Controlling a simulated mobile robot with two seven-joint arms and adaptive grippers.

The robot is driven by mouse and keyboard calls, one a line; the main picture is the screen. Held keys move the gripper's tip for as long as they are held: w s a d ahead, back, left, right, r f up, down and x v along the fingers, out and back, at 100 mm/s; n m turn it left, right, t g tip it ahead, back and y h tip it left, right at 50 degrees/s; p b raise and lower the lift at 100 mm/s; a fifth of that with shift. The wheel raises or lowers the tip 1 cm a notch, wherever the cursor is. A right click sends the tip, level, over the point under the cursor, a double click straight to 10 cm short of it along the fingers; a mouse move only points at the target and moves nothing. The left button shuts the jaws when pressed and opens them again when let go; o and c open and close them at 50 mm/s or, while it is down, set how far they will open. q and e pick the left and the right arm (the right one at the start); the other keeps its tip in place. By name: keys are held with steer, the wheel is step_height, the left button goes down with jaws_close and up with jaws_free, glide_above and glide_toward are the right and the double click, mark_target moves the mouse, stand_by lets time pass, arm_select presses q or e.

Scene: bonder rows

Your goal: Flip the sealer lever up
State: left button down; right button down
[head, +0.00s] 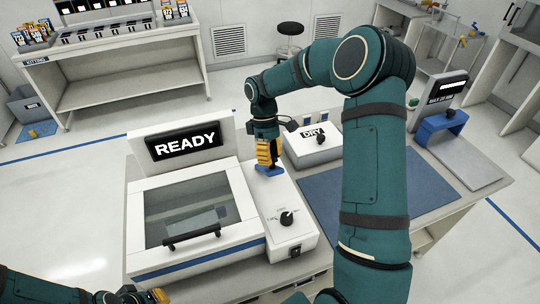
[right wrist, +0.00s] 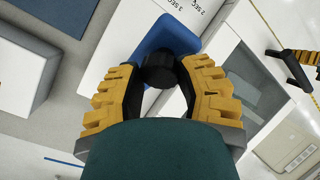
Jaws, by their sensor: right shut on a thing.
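The white sealer (head: 137,232) has a lit "READY" screen (head: 187,142), a glass-fronted lid with a black handle, and a side panel with a black dial (head: 287,219). My right gripper (head: 267,166) points down at the far end of that panel, over a blue base (head: 279,172). In the right wrist view its yellow fingers (right wrist: 158,80) are closed around the black sealer lever (right wrist: 158,66), beside the blue base (right wrist: 172,34). The lever's tilt is hard to tell. My left gripper (head: 150,297) is only partly visible at the bottom edge, away from the lever.
A white "DRY" box (head: 314,152) with a black knob stands just right of my right gripper. A blue-grey mat (head: 325,196) lies on the bench, partly behind my right arm. A blue stand (head: 440,125) is at the far right.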

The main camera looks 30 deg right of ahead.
steer(key=shift+w, duration=0.2)
steer(key=c, duration=0.8)
jaws_free()
steer(key=shift+o, duration=1.4)
steer(key=shift+w+d+f, duration=0.15)
steer(key=shift+w+f, duration=0.05)
steer(key=shift+w, duration=0.05)
steer(key=shift+s+r, duration=0.15)
steer(key=shift+r, duration=0.1)
steer(key=v, duration=1.1)
steer(key=shift+w+r, duration=0.25)
steer(key=shift+w, duration=0.05)
